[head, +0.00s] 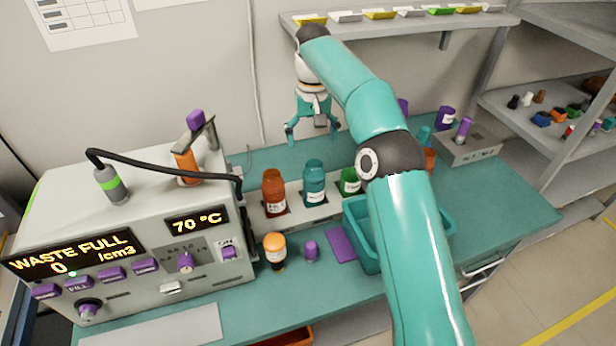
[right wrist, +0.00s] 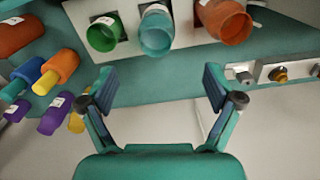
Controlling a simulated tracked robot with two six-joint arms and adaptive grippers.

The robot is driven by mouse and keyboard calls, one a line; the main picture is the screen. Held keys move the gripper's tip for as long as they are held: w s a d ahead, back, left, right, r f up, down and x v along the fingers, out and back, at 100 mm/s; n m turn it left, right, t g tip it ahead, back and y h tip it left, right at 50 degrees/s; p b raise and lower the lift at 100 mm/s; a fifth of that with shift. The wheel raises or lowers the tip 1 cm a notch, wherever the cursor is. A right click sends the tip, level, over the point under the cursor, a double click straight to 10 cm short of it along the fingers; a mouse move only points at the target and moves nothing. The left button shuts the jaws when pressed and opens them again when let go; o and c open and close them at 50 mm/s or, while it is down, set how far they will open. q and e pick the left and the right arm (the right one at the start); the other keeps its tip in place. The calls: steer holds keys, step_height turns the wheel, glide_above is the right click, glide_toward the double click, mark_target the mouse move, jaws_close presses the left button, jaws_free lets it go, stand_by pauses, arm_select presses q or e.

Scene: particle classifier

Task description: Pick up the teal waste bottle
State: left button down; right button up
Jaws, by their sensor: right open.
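The teal waste bottle (head: 314,183) stands upright in the middle slot of a pale rack on the bench. A red-brown bottle is on its left and a green one on its right. In the right wrist view the teal bottle (right wrist: 156,32) is at the top centre, its round mouth showing. My right gripper (head: 313,130) is open and empty, above and behind the teal bottle, apart from it. In the right wrist view its two fingers (right wrist: 160,80) are spread wide, with only bench and pale surface between them. My left gripper is not in view.
The red-brown bottle (head: 274,193) and green bottle (head: 350,182) stand close beside the teal one. A teal bin (head: 358,232) is at the right, partly behind my arm. The machine (head: 130,240) at left reads "WASTE FULL". A wall shelf (head: 400,22) hangs above.

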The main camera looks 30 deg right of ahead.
mark_target(315, 165)
step_height(315, 165, down, 5)
steer(key=shift+s+d+f+b, duration=0.15)
steer(key=shift+b, duration=0.5)
steer(key=shift+f, duration=0.55)
step_height(315, 165, down, 5)
steer(key=shift+f, duration=0.1)
steer(key=shift+d, duration=0.1)
jaws_close()
